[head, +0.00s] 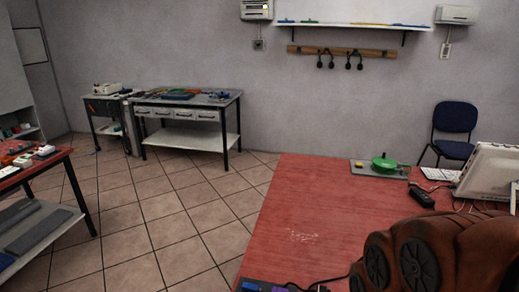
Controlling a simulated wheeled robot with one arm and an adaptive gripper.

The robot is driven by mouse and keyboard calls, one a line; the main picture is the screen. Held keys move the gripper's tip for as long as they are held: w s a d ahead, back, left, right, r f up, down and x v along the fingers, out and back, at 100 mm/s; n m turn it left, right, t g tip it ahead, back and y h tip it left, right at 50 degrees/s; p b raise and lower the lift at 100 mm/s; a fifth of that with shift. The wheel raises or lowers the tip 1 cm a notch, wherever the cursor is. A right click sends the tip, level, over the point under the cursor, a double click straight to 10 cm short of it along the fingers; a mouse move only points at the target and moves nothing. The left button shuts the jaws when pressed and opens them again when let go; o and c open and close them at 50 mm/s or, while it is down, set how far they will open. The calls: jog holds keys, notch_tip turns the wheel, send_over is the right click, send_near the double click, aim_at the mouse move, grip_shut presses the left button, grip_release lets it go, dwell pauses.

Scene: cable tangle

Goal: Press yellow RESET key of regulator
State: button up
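A small yellow patch (358,163) also shows on a grey board beside a green round thing (384,162) on the red table. My gripper is not in this view.
The red table (300,205) fills the lower right. A large brown lumpy object (440,255) with dark discs stands at its near side. A blue chair (455,128) is by the wall. A grey-topped workbench (225,96) stands back left. Tiled floor (175,215) between is clear.

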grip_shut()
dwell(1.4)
